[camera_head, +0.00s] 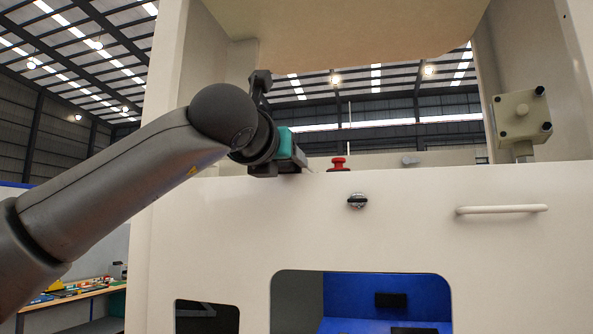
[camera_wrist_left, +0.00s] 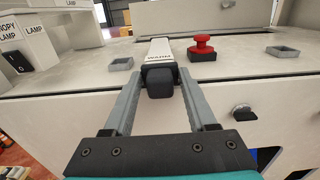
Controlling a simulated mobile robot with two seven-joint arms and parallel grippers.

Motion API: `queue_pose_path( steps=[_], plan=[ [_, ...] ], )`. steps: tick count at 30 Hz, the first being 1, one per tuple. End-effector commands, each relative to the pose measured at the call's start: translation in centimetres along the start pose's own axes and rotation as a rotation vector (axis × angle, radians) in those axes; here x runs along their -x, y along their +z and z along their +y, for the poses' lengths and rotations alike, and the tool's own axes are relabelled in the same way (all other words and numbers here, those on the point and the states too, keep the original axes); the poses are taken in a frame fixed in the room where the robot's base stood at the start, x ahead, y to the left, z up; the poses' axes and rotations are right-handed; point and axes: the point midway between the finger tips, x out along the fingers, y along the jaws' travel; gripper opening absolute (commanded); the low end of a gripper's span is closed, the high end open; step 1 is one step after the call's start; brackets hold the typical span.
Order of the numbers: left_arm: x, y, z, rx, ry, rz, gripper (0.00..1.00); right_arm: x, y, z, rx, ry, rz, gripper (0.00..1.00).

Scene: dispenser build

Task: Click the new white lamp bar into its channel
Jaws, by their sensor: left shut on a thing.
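In the left wrist view, my left gripper (camera_wrist_left: 160,78) is shut on a white bar with a dark end cap, the lamp bar (camera_wrist_left: 158,50). The word "WARM" is printed on it. It points away from me, above the machine's pale ledge; whether it touches the ledge I cannot tell. In the head view my left gripper (camera_head: 297,157) is at the ledge's front edge, below the pale canopy (camera_head: 355,30), and the bar is mostly hidden. I cannot make out the channel in either view. My right gripper is not in view.
A red button (camera_head: 339,164) stands on the ledge just right of the gripper. A dark knob (camera_head: 357,201) and a white handle (camera_head: 502,209) are on the front panel. A beige box (camera_head: 522,115) stands at right. A rocker switch (camera_wrist_left: 18,58) and lamp labels are at left.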

Motion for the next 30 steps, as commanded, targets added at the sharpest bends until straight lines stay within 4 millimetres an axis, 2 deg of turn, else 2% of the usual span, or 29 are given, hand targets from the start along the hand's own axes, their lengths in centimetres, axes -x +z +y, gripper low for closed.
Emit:
queue_pose_path(
  steps=[1, 6, 17, 30],
  plan=[
    [0.0, 0.0, 0.0, 0.0, 0.0, 0.0, 0.18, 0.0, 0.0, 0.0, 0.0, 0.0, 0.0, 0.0],
    [0.0, 0.0, 0.0, 0.0, 0.0, 0.0, 0.0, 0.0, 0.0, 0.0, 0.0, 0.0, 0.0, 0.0],
    [0.1, 0.4, 0.0, 0.0, 0.0, -0.004, 0.0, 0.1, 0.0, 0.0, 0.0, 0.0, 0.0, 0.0],
    [0.1, 2.6, 0.0, 0.001, -0.001, -0.004, 0.0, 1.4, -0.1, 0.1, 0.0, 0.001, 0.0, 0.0]
  ],
)
